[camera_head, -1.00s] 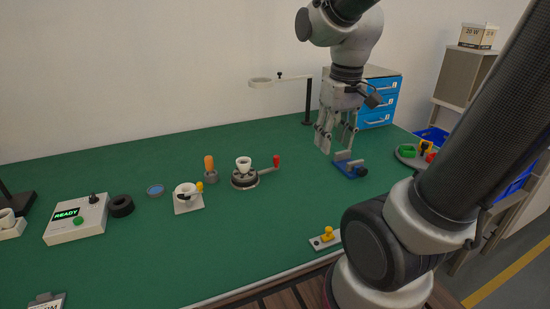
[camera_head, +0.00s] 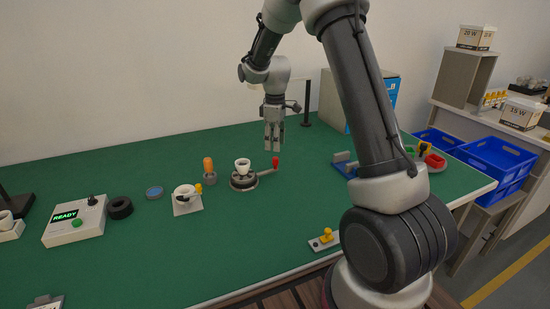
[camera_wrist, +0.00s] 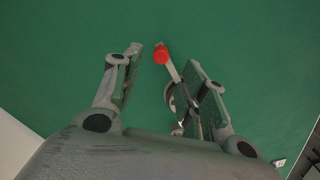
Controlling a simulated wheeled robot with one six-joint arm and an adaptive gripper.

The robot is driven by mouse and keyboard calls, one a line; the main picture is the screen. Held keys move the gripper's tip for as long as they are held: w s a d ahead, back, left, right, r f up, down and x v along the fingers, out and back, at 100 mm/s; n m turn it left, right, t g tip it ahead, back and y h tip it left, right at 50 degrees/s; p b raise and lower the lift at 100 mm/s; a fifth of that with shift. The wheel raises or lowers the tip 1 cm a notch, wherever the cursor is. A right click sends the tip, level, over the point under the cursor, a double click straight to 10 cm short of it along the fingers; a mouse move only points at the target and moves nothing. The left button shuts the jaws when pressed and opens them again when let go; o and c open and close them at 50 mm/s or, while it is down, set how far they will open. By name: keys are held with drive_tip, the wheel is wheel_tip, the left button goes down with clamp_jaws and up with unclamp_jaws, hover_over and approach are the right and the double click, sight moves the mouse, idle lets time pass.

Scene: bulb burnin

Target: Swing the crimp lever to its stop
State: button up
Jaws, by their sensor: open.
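The crimp lever is a metal arm with a red knob (camera_head: 275,162) at its end, reaching right from a round dark crimp base (camera_head: 243,181). A white cup-shaped part (camera_head: 243,166) sits upright on the base. My gripper (camera_head: 273,148) is open and empty, pointing down just above and beside the red knob. In the wrist view the red knob (camera_wrist: 161,56) shows between and beyond the two open fingers (camera_wrist: 160,85). The right finger hides much of the crimp base there. I see no contact with the lever.
An orange-handled tool (camera_head: 208,166) and a white fixture (camera_head: 187,202) stand left of the base. A blue clamp-like fixture (camera_head: 345,165) is to the right, partly behind my arm. A small plate with a yellow knob (camera_head: 326,236) lies near the front edge.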

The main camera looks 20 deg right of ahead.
sight(275, 158)
wheel_tip(275, 158, down, 7)
drive_tip(key=shift+r, duration=0.15)
drive_tip(key=shift+c, duration=0.4)
clamp_jaws()
